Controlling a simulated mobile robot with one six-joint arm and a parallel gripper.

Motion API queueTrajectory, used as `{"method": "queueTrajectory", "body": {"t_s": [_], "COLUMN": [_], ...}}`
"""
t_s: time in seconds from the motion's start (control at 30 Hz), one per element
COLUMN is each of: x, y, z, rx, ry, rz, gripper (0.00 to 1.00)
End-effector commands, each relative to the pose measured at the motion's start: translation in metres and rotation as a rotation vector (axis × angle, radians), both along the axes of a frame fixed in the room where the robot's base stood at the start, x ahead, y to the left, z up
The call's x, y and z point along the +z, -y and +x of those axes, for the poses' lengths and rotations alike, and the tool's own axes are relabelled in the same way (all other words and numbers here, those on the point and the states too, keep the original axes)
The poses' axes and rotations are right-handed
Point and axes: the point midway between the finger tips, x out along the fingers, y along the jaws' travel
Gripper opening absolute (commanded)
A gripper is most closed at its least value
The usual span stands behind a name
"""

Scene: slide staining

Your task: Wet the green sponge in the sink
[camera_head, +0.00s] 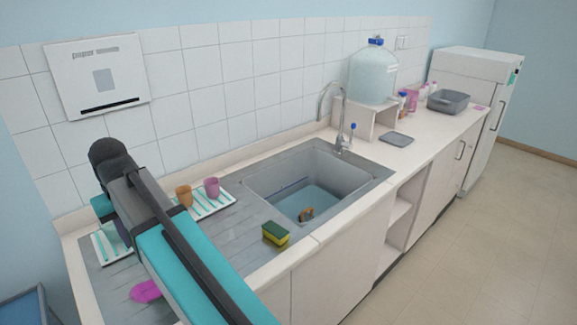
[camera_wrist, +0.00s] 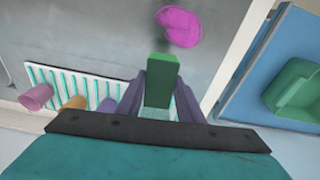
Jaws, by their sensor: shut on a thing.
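In the wrist view, my gripper (camera_wrist: 161,78) is shut on a green block (camera_wrist: 163,70), which looks like the green sponge. Its two purple-grey fingers stand on either side of the block. In the head view, my arm reaches over the left end of the counter, and the block is mostly hidden behind it. The sink (camera_head: 262,187) is a grey basin to the right, apart from my gripper, with bluish water (camera_head: 310,198) in it. A small orange-brown thing (camera_head: 306,214) lies in the basin. A curved tap (camera_head: 341,120) stands at the back.
A yellow-green sponge (camera_head: 275,234) lies by the sink's front left corner. Ribbed white racks (camera_head: 222,205) with an orange cup (camera_head: 184,196) and a pink cup (camera_head: 212,187) stand behind. A magenta piece (camera_head: 147,291) lies on the drainboard. A green bin (camera_wrist: 300,90) is at right.

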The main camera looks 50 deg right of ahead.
Motion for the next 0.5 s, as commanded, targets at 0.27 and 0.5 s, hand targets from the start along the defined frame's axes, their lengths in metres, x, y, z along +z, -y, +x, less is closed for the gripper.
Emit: {"method": "queueTrajectory", "body": {"t_s": [0.27,0.5], "x": [0.000,0.000], "y": [0.007,0.016], "z": [0.000,0.003], "rx": [-0.010,-0.032], "ry": [0.000,-0.003], "rz": [0.000,0.004], "gripper": [0.15,0.15]}}
